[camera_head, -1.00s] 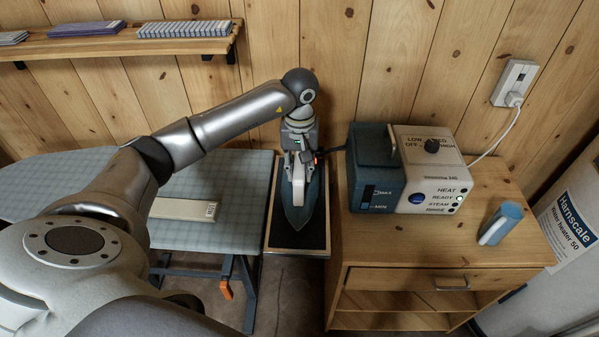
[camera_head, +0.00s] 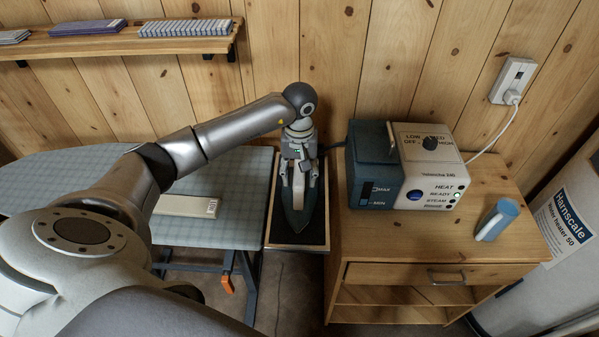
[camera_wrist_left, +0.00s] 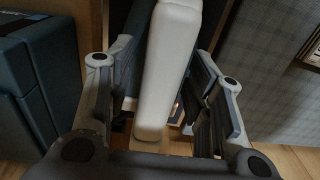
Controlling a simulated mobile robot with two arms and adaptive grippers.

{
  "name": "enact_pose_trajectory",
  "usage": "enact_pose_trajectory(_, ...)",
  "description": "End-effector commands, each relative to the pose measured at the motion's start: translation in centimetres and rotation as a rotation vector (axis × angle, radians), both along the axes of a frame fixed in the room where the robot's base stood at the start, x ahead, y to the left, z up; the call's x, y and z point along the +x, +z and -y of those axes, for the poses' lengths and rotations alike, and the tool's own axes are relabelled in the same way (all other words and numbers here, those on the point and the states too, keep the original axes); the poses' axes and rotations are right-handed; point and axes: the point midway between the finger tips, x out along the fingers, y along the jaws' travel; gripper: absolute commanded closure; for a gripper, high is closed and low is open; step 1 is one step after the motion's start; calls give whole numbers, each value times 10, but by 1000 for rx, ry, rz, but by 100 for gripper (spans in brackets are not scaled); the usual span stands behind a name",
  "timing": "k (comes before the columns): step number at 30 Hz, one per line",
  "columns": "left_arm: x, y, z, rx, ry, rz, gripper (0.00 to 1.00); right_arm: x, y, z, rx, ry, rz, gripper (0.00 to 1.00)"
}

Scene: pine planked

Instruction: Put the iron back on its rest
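The iron (camera_head: 297,216), with a dark blue-green body and a pale handle, lies over the dark rest (camera_head: 318,232), a wood-rimmed pad between the ironing board and the cabinet. Its tip points toward me. It looks flat on the pad, though its underside is hidden. My left gripper (camera_head: 298,178) is low over the iron with its fingers on either side of the handle. In the left wrist view the pale handle (camera_wrist_left: 168,75) stands between the spread fingers, with gaps beside it. My right gripper is not in view.
The steam station (camera_head: 428,168) stands on the wooden cabinet (camera_head: 400,245), close to the right of the rest. A blue-and-white object (camera_head: 497,219) is at the cabinet's right. The ironing board (camera_head: 215,235) is left, with a pale bar (camera_head: 185,206) on it. A wall is behind.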

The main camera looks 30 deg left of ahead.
Motion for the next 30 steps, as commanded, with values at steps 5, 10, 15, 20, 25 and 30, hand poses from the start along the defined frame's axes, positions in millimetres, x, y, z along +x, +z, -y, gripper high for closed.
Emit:
enact_pose_trajectory(5,0,1,0,0,0,0,53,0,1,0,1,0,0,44)
enact_pose_trajectory(10,1,11,0,0,0,4,53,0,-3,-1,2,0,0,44)
enact_pose_trajectory(15,2,44,0,1,-1,9,53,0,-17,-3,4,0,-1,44)
enact_pose_trajectory(20,1,78,-1,2,0,7,53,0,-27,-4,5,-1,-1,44)
enact_pose_trajectory(25,0,105,0,0,0,4,53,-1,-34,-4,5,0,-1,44)
enact_pose_trajectory(30,0,119,0,0,0,1,53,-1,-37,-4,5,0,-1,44)
